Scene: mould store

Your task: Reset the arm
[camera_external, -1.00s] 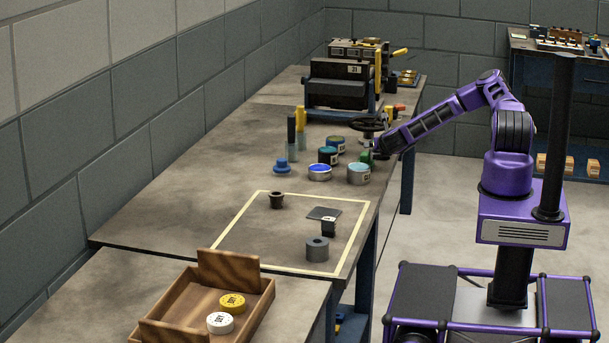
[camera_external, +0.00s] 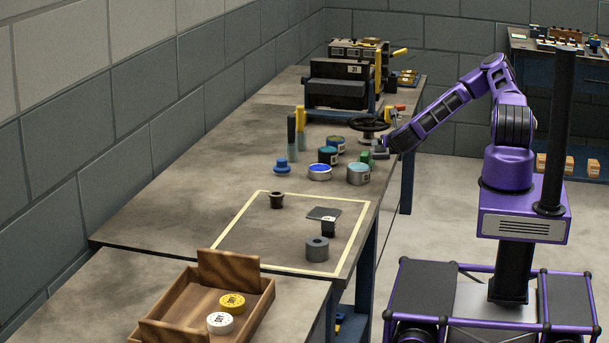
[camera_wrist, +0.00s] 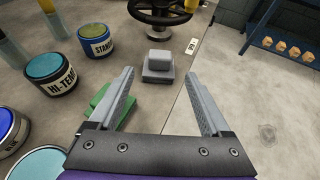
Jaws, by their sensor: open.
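My purple arm reaches from its base on the right toward the workbench (camera_external: 190,185). My gripper (camera_external: 380,146) is at the bench's right edge, beside the cans and the handwheel. In the wrist view my gripper (camera_wrist: 162,92) has its two fingers spread apart with nothing between them. A grey stepped block (camera_wrist: 158,66) stands on the bench just beyond the fingertips, apart from them. A green block (camera_wrist: 108,108) lies partly hidden behind the left finger.
A black handwheel (camera_external: 369,124) stands behind my gripper. Several open paint cans (camera_external: 358,174) stand to its left. A taped rectangle (camera_external: 355,235) holds a grey ring (camera_external: 317,249) and small dark parts. A wooden tray (camera_external: 180,290) is nearest. Open floor lies right of the bench.

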